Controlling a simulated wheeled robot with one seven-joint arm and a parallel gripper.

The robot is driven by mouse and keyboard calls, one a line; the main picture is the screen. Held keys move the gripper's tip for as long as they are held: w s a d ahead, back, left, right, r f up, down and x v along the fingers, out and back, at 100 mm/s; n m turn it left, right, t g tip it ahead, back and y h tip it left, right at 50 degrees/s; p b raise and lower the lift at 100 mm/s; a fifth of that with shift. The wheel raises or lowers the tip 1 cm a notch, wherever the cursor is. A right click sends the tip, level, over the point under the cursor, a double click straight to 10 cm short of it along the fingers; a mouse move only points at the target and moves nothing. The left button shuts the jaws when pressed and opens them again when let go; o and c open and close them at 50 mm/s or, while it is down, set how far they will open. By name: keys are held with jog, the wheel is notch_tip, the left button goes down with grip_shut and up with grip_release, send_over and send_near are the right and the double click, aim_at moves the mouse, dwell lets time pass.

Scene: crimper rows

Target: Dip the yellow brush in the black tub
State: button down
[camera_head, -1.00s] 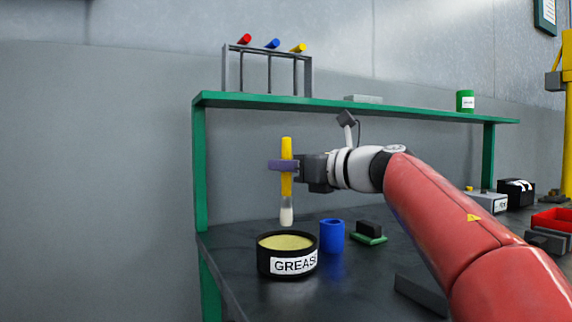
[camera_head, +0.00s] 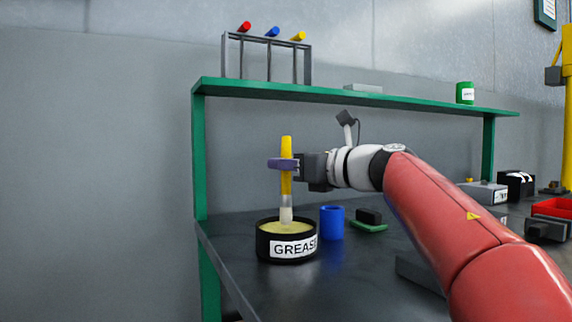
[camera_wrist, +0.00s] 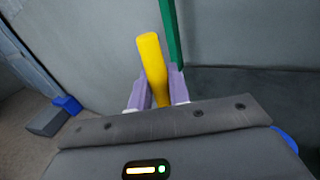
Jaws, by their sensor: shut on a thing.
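My gripper (camera_head: 284,164) is shut on the yellow brush (camera_head: 286,182), which stands upright with its pale bristles pointing down. The brush handle (camera_wrist: 152,62) also shows between the purple fingers in the wrist view. The black tub (camera_head: 266,242), labelled GREASE, stands on the dark bench and holds yellowish grease. The bristle end is over the tub's opening and at about the height of the grease surface. I cannot tell for sure whether the tip touches the grease. The bristles are hidden in the wrist view.
A blue cup (camera_head: 332,223) stands close to the right of the tub, with a green-based block (camera_head: 369,220) beyond it. A green shelf (camera_head: 350,98) runs above the bench, carrying a rack (camera_head: 310,66) with red, blue and yellow-ended tools.

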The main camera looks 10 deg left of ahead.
jog(key=shift+f+b, duration=0.45)
jog(key=shift+f, duration=0.2)
dwell(1.2)
notch_tip(320, 180, up, 7)
jog(key=p, duration=0.7)
jog(key=shift+r, duration=0.2)
jog(key=shift+f, duration=0.1)
jog(key=shift+d, duration=0.1)
